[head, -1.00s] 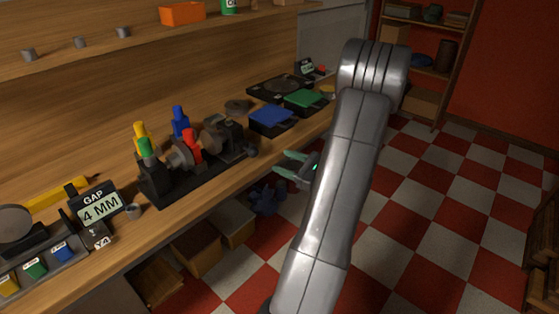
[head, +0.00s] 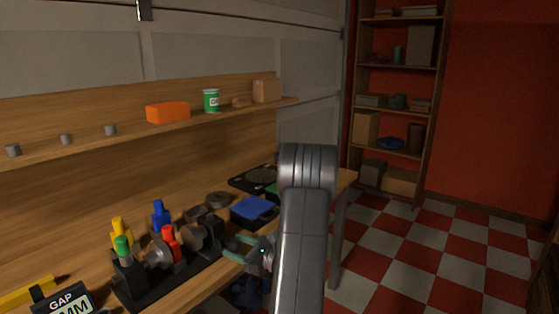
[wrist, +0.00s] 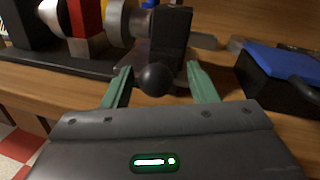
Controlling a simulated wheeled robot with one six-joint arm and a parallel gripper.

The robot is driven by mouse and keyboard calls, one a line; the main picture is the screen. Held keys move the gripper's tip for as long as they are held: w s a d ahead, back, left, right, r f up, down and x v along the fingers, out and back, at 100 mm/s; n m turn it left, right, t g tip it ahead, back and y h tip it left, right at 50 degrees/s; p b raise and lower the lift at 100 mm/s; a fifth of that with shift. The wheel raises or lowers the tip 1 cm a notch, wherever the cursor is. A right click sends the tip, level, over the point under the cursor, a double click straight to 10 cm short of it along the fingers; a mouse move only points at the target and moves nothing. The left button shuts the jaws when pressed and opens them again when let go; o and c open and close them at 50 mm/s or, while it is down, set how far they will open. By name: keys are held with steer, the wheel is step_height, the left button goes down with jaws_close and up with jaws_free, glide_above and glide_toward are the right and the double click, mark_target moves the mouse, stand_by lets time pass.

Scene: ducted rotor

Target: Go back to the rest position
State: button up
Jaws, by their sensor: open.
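My gripper (head: 239,250) is at the front edge of the wooden bench (head: 205,288), partly hidden behind my own arm in the head view. In the wrist view its two green fingers (wrist: 158,92) are spread apart, with a black ball knob (wrist: 156,78) showing between them. The knob belongs to the black rotor fixture (head: 172,278); I cannot tell whether the fingers touch it. The fixture carries yellow, green, blue and red handles and a grey rotor shaft. It also shows at the top left of the wrist view (wrist: 60,62).
A blue-topped black box (head: 254,210) sits right of the fixture. A shelf (head: 190,122) above holds an orange bin (head: 168,112) and a green can (head: 211,100). The checkered floor (head: 400,250) to the right is clear.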

mark_target(228, 245)
steer(key=x, duration=0.3)
steer(key=shift+s, duration=0.1)
steer(key=shift+s+a, duration=0.1)
steer(key=shift+a, duration=0.1)
steer(key=shift+s+a, duration=0.25)
steer(key=shift+s, duration=0.1)
steer(key=shift+r, duration=0.1)
